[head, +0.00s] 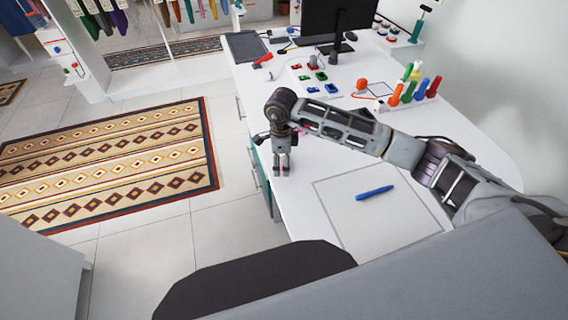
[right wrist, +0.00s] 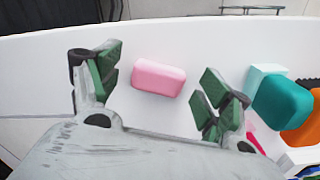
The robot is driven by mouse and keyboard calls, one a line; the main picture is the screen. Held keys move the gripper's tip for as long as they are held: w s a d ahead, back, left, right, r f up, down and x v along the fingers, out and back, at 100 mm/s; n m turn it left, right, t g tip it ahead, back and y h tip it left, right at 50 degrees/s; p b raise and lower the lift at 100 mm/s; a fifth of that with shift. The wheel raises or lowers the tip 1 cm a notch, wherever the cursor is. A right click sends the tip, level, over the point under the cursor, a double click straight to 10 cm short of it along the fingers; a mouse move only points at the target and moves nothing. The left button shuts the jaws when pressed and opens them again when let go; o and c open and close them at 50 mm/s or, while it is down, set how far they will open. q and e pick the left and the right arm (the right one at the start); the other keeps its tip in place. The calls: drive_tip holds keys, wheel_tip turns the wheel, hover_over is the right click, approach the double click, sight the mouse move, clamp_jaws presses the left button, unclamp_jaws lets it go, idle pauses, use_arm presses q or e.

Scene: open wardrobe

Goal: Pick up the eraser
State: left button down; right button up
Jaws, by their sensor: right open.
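The eraser (right wrist: 159,76) is a pink, rounded block lying on the white desk top in the right wrist view. It lies between and a little beyond the open fingers of my right gripper (right wrist: 158,88), with a gap on both sides. In the head view my right gripper (head: 282,170) points down at the left edge of the white desk (head: 300,205). There my arm and gripper hide most of the eraser. My left gripper is not in view.
A teal block (right wrist: 282,101) and an orange thing (right wrist: 303,135) sit right of the gripper. A blue marker (head: 375,192) lies on a sheet (head: 350,215). Colored bottles (head: 420,90), small blocks (head: 312,88) and a monitor (head: 335,20) stand farther back.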

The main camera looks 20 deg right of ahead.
drive_tip(key=shift+c, duration=0.3)
drive_tip(key=c, duration=0.9)
drive_tip(key=shift+r, duration=0.1)
drive_tip(key=shift+c, duration=0.2)
wheel_tip(320, 180, up, 10)
drive_tip(key=b, duration=0.1)
drive_tip(key=shift+b, duration=0.35)
